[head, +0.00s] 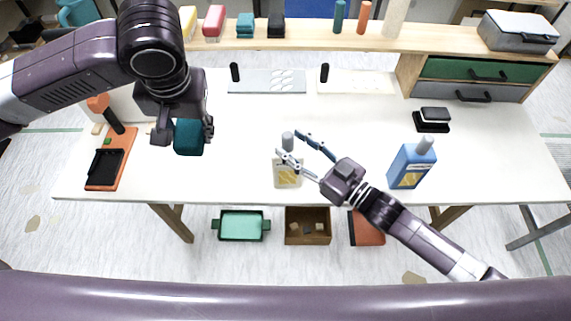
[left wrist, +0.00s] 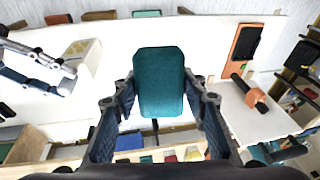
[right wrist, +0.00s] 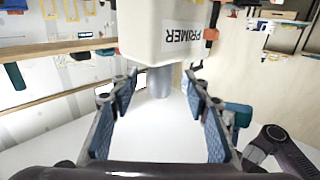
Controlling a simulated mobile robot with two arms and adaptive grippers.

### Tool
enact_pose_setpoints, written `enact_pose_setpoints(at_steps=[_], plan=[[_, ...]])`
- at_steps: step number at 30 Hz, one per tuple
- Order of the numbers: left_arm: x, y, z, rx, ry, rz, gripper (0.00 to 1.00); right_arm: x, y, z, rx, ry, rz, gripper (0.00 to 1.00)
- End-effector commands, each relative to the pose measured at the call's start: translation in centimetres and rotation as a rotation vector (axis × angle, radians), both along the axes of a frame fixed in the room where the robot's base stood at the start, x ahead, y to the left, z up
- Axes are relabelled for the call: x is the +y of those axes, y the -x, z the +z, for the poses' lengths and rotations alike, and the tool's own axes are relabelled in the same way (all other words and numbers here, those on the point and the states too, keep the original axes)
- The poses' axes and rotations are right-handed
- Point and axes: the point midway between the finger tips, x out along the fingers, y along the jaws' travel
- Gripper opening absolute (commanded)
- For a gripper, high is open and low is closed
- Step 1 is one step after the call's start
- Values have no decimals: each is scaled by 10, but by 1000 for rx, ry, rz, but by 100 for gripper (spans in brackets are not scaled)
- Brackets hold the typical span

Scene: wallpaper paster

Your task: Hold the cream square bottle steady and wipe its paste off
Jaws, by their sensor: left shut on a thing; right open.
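The cream square bottle (head: 282,182) with a grey cap (head: 288,141) stands upright near the table's front edge. Its label reads PRIMER in the right wrist view (right wrist: 160,40). I cannot make out paste on the faces that show. My right gripper (head: 290,146) is open at the bottle's top; in the right wrist view its fingers (right wrist: 155,82) are spread to either side of the cap, with no clear contact. My left gripper (head: 184,126) is shut on a teal sponge block (head: 189,139), held above the table left of the bottle. The block also fills the middle of the left wrist view (left wrist: 160,85).
A blue bottle (head: 409,168) stands to the right, near a black stamp-like block (head: 433,118). An orange board with a black tray (head: 105,165) lies at the left. A grey panel (head: 262,82) lies at the back. The table between sponge and bottle is clear.

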Motion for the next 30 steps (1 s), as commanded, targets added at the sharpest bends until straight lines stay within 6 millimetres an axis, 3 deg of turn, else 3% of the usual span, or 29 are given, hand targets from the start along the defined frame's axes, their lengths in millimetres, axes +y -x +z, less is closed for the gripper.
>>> enact_pose_setpoints(at_steps=[6,18,30], plan=[[0,0,-7,0,0,0,14,14,-13,-1,0,-1,0,43],[0,0,-7,0,0,0,14,17,-15,0,1,1,0,42],[0,0,-7,0,0,0,14,17,-15,0,1,1,0,0]])
